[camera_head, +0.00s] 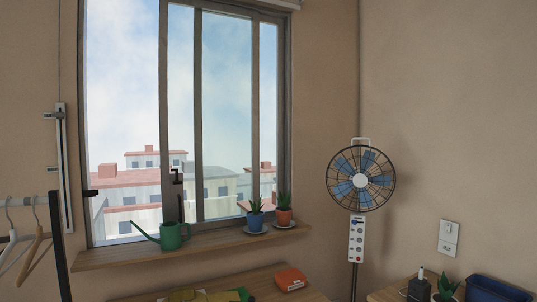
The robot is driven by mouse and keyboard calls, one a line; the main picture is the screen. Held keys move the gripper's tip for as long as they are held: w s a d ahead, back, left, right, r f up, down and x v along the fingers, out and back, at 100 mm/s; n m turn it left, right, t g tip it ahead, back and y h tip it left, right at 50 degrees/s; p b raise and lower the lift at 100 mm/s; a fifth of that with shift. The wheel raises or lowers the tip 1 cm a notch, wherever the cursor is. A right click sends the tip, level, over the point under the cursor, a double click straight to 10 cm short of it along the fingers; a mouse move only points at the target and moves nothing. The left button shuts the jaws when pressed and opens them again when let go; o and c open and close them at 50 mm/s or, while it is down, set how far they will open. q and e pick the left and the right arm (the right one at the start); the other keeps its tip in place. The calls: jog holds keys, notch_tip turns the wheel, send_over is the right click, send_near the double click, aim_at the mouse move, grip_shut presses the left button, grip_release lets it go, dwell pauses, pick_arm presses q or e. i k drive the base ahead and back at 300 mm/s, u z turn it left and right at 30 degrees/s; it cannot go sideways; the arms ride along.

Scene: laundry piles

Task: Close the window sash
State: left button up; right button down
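The window sash (172,128) is a grey-framed sliding pane in the window on the left half of the view. Its left stile, with a dark latch handle (178,178), stands well to the right of the left jamb, so a wide gap shows at the left. A dark catch (90,193) sits on the left jamb of the window frame (83,140). The sash overlaps the right part of the window. Neither my left nor my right gripper is in view.
On the wooden sill (110,255) stand a green watering can (168,236), a blue-potted plant (256,220) and an orange-potted plant (284,215). A fan (360,181) stands at right. Hangers (35,247) hang on a rack at left. An orange box (290,279) lies below the sill.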

aim_at(173, 205)
jog(key=i, duration=1)
jog(key=z, duration=1.15)
jog(key=i, duration=1.4)
jog(key=u, duration=3.1)
